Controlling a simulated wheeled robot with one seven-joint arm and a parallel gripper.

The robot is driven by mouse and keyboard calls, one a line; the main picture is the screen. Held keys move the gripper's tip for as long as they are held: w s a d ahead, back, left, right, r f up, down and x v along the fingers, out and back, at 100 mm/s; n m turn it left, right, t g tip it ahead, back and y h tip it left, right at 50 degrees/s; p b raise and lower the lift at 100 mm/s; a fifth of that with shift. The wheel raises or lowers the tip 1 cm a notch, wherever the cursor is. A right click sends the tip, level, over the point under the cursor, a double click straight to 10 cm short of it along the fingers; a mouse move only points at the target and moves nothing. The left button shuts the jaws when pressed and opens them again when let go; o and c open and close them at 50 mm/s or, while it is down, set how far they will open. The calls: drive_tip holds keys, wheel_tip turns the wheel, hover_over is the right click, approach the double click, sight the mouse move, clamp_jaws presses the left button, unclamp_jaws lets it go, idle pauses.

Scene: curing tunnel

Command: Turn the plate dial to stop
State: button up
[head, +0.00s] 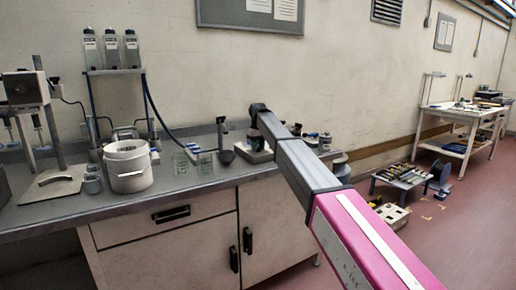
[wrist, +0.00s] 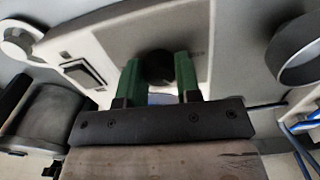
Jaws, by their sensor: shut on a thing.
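In the wrist view, the plate dial (wrist: 158,66) is a round black knob on the pale face of the plate device (wrist: 115,48). My gripper (wrist: 159,68) has green fingers on either side of the dial and is shut on it. The dial's marks cannot be read, so its setting is not clear. In the head view, my arm reaches to the plate device (head: 254,156) on the bench; the dial and the fingertips are hidden there.
A dark rocker switch (wrist: 82,72) sits beside the dial. On the bench (head: 60,222) stand a white bucket (head: 127,168), glass beakers (head: 205,163), a small dark bowl (head: 226,157) and a bottle rack (head: 113,72). Small containers (head: 325,140) are right of my arm.

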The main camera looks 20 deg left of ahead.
drive_tip(key=n, duration=0.4)
drive_tip(key=shift+n, duration=2.8)
drive_tip(key=o, duration=0.9)
wheel_tip(320, 180, up, 11)
drive_tip(key=shift+f, duration=0.1)
